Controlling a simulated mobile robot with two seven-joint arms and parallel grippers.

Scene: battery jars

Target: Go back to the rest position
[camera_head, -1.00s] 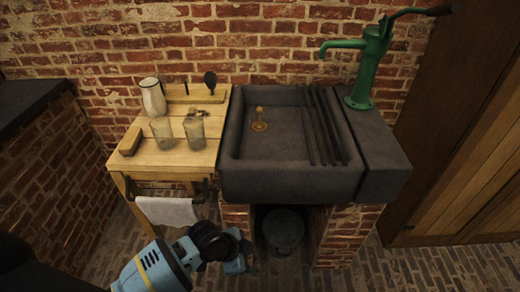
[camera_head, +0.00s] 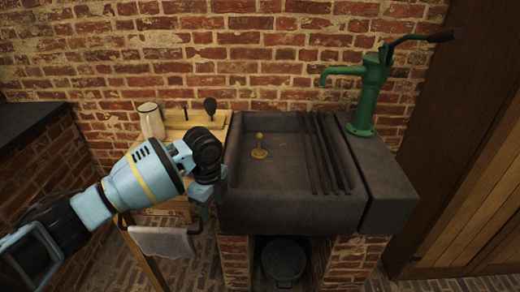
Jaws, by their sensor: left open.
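My left arm reaches in from the left, in front of the wooden side table (camera_head: 183,206). Its blue wrist and black joint cover much of the tabletop. My left gripper (camera_head: 204,208) hangs below the black joint, near the table's right front corner and left of the stone sink. It is small and partly hidden here; it is open, and I see nothing held in it. The two glass jars on the table are hidden behind my arm. My right gripper is not in view.
A green pump (camera_head: 370,92) stands at right. A white jug (camera_head: 151,122) and a wooden rack (camera_head: 177,117) stand at the table's back. A towel (camera_head: 163,243) hangs in front; a bucket (camera_head: 283,260) sits below the sink.

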